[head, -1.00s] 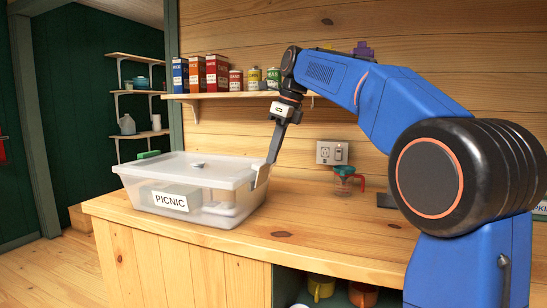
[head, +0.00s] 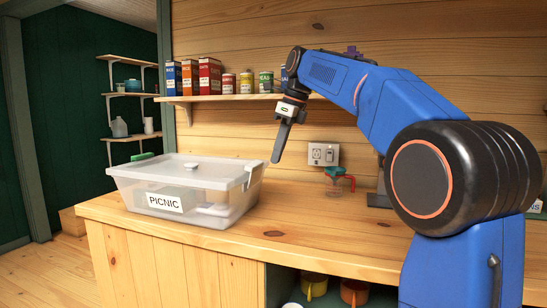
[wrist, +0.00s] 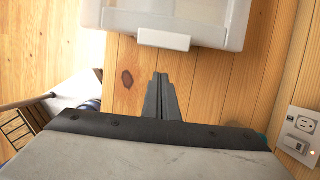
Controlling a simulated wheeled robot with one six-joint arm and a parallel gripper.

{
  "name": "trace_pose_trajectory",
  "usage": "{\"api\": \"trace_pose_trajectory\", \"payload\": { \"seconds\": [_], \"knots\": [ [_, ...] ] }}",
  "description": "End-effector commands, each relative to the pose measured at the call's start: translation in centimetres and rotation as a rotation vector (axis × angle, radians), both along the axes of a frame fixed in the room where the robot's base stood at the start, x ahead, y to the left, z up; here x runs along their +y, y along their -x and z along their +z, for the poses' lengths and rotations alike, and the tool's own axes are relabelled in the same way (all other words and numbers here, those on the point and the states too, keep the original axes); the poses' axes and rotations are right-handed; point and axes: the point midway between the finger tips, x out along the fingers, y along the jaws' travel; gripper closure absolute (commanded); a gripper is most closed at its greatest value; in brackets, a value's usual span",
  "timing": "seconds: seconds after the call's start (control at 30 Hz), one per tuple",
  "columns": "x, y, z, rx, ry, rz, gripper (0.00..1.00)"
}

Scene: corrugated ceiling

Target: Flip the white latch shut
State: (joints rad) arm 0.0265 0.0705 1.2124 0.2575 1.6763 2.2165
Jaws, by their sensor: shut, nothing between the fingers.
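A clear plastic box (head: 225,210) with a whitish lid (head: 205,172) and a PICNIC label stands on the wooden counter. The white latch (head: 252,175) is at the box's right end, hanging down from the lid's rim. In the wrist view the latch (wrist: 164,39) is a pale bar across the near edge of the box. Whether it is snapped tight, I cannot tell. My gripper (head: 276,160) is shut and empty, pointing down just right of the latch and apart from it. Its fingers (wrist: 161,76) also show in the wrist view, with bare wood between them and the latch.
A shelf (head: 235,97) with tins and boxes runs behind the box. The counter in front of the gripper is clear.

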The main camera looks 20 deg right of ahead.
Motion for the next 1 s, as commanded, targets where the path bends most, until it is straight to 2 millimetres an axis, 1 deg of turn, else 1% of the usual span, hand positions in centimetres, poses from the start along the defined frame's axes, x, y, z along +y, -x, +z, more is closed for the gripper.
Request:
{"api": "trace_pose_trajectory", "payload": {
  "seconds": [0.5, 0.7, 1.0],
  "knots": [
    [0.7, -0.6, 6.8, -0.001, 0.001, 0.000, 1.00],
    [0.8, -0.6, 8.2, 0.000, 0.000, 0.000, 1.00],
    [0.8, -0.6, 8.6, 0.002, 0.000, -0.001, 1.00]
  ]
}}
